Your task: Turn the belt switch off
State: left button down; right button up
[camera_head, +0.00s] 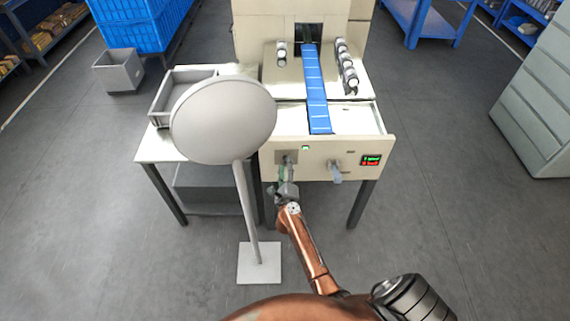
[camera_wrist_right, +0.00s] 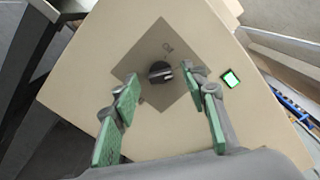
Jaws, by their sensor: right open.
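The belt switch is a black rotary knob (camera_wrist_right: 160,72) on a grey square plate (camera_wrist_right: 157,103), in the right wrist view. In the head view the plate (camera_head: 280,157) is at the left of the machine's front panel, and the knob is mostly hidden by my gripper. My right gripper (camera_head: 286,178) is open just in front of the panel. In the wrist view its green-padded fingers (camera_wrist_right: 160,85) stand to either side of the knob, with gaps between them and it. My left gripper is not in view.
A green-lit indicator (camera_wrist_right: 231,79) is beside the plate. A grey handle (camera_head: 335,171) and a red-green display (camera_head: 371,160) are farther right on the panel. A round grey disc on a stand (camera_head: 222,120) is close on the left. A blue belt (camera_head: 316,90) runs above.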

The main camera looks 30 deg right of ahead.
jog(key=shift+x, duration=1)
jog(key=shift+c, duration=0.2)
grip_shut()
